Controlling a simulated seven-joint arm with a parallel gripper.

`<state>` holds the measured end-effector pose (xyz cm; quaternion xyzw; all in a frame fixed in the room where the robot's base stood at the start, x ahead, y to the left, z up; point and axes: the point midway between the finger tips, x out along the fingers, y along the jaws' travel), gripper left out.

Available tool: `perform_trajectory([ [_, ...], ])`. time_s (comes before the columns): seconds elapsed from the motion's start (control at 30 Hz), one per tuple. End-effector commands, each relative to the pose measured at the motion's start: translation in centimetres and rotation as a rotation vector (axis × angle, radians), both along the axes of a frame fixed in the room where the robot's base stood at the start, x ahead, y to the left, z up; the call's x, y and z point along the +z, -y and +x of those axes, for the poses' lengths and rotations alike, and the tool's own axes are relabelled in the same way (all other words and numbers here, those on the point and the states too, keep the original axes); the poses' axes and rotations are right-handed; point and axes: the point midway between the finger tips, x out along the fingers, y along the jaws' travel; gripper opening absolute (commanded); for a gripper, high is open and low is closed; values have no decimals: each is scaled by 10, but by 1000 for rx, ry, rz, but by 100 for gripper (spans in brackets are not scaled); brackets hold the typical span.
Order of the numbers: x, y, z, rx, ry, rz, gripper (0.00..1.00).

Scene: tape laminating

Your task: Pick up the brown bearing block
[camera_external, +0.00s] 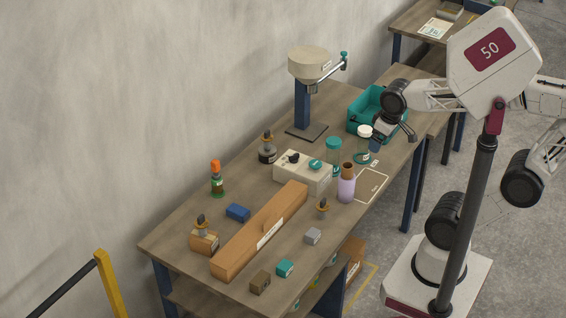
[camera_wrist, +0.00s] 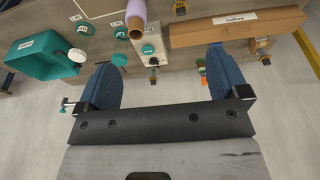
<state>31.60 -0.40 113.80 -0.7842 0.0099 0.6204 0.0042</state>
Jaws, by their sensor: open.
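The brown bearing block (camera_external: 260,281) appears to be the small dark brown block near the front edge of the bench, in front of the long orange-brown box. It stands apart from the teal block (camera_external: 285,268) to its right. I cannot make it out in the wrist view. My gripper (camera_external: 391,144) is raised over the far right part of the bench, near the teal bin, far from the brown block. In the wrist view its blue fingers (camera_wrist: 161,60) are spread wide, with nothing held between them.
The long orange-brown box (camera_external: 262,232) lies along the bench. The teal bin (camera_external: 360,125) and a tall press (camera_external: 303,100) stand farther back. The wall borders the left side.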

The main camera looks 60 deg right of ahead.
Motion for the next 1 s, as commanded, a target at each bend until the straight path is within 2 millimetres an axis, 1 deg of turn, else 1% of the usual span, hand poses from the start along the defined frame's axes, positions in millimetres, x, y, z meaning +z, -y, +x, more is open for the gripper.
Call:
perform_trajectory([
  [0.37,-1,0,1,10,-6,-8,100],
  [0.53,-9,-2,8,63,-36,-56,100],
  [0.77,-29,-7,28,225,-114,-198,100],
  [1.0,-55,-20,58,453,-202,-395,100],
])
